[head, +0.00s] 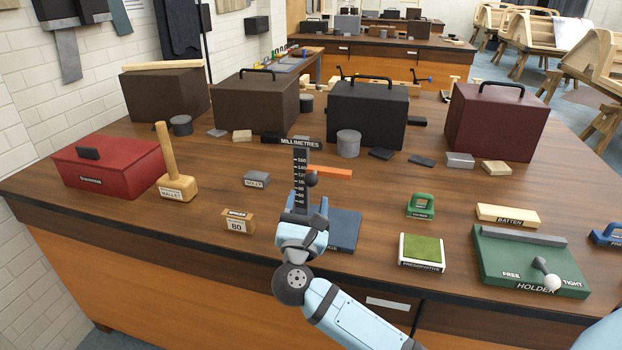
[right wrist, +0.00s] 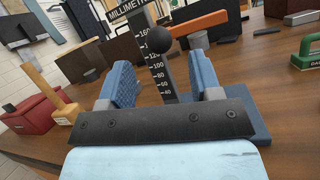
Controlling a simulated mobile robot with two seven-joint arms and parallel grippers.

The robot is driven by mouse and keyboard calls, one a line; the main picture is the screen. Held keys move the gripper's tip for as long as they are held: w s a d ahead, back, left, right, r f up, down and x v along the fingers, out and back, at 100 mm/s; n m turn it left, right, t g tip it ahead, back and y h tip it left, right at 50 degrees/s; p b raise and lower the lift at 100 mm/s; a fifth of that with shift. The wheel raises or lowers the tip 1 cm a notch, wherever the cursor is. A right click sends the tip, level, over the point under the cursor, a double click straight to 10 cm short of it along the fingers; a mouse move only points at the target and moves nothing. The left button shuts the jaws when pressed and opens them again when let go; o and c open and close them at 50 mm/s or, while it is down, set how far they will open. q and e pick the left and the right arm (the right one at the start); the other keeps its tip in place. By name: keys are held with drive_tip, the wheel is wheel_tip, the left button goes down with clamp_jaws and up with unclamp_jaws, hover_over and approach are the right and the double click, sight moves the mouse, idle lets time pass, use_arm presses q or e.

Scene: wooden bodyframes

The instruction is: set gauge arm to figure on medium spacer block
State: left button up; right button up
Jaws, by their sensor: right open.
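The height gauge has a dark upright scale (head: 301,172) marked MILLIMETRES on a blue base (head: 345,230). Its orange arm (head: 330,173) points right, with a black ball knob (head: 312,180) in front. In the right wrist view the knob (right wrist: 160,39) appears just above the 120 mark, with the orange arm (right wrist: 200,25) behind. My right gripper (head: 307,205) is open in front of the gauge; its blue fingers (right wrist: 160,80) frame the scale below the knob, apart from it. The wooden spacer block (head: 238,222) reads 80 and stands left of the gauge. My left gripper is out of view.
A mallet (head: 174,170) and red box (head: 110,165) stand at left, a grey labelled block (head: 257,179) nearer. A preservative pad (head: 422,252), green caliper-like piece (head: 421,206), batten (head: 508,215) and green holder board (head: 525,262) lie right. Large cases (head: 367,115) line the back.

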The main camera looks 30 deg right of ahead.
sight(310, 186)
drive_tip(key=x, duration=0.4)
drive_tip(key=shift+w+d+r, duration=0.15)
drive_tip(key=shift+w+d, duration=0.05)
use_arm(q)
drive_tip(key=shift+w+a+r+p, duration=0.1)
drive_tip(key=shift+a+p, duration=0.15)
drive_tip(key=shift+p, duration=0.05)
use_arm(e)
drive_tip(key=shift+w+d+r, duration=0.2)
drive_tip(key=shift+w+d, duration=0.25)
drive_tip(key=shift+w, duration=0.05)
drive_tip(key=shift+c, duration=0.4)
